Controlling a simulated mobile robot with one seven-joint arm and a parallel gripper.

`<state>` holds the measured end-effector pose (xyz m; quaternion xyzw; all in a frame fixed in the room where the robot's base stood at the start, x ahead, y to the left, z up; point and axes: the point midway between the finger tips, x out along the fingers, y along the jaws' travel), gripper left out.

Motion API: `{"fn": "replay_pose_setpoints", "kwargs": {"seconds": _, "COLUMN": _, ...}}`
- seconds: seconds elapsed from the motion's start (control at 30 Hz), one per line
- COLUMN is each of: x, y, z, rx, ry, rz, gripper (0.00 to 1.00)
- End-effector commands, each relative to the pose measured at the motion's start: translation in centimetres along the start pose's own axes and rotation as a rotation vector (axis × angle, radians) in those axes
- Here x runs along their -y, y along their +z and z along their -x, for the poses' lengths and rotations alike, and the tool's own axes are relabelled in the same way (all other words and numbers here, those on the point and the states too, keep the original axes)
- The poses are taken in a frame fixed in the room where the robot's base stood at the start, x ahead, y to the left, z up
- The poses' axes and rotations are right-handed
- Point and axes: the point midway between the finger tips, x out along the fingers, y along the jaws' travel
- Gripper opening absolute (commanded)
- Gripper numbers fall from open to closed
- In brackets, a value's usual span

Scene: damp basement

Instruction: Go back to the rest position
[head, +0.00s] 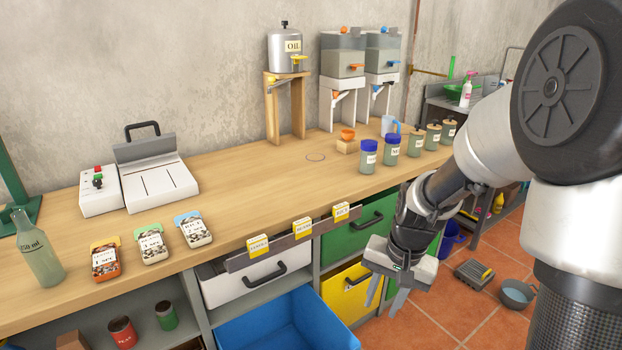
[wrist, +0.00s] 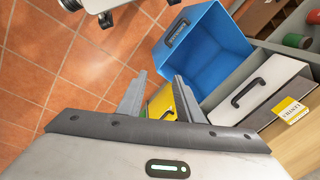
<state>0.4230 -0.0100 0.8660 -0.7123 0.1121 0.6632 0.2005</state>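My gripper (head: 384,287) hangs at the front of the wooden workbench (head: 262,190), below its top edge and in front of the yellow drawer (head: 345,290). In the wrist view my gripper (wrist: 157,97) has its two fingers apart, with nothing between them. My arm comes in from the right of the head view and bends down to the gripper. The wrist view looks down past the fingers at a blue open drawer (wrist: 200,50) and the tiled floor (wrist: 50,60).
Jars (head: 368,158), packets (head: 193,230), a glass bottle (head: 38,250) and dispensers (head: 343,58) stand on the bench.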

Motion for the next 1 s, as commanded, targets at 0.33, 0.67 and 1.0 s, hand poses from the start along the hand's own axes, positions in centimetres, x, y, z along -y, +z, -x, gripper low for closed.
{"fn": "replay_pose_setpoints", "kwargs": {"seconds": 0.33, "x": -0.9, "y": 6.7, "z": 14.3, "rx": -0.252, "ry": 0.039, "rz": 0.285, "gripper": 0.33}}
{"fn": "replay_pose_setpoints", "kwargs": {"seconds": 0.67, "x": -2.4, "y": 11.8, "z": 19.1, "rx": -0.377, "ry": 0.023, "rz": 0.424, "gripper": 0.33}}
{"fn": "replay_pose_setpoints", "kwargs": {"seconds": 1.0, "x": -2.3, "y": 13.3, "z": 25.2, "rx": -0.412, "ry": 0.014, "rz": 0.468, "gripper": 0.33}}
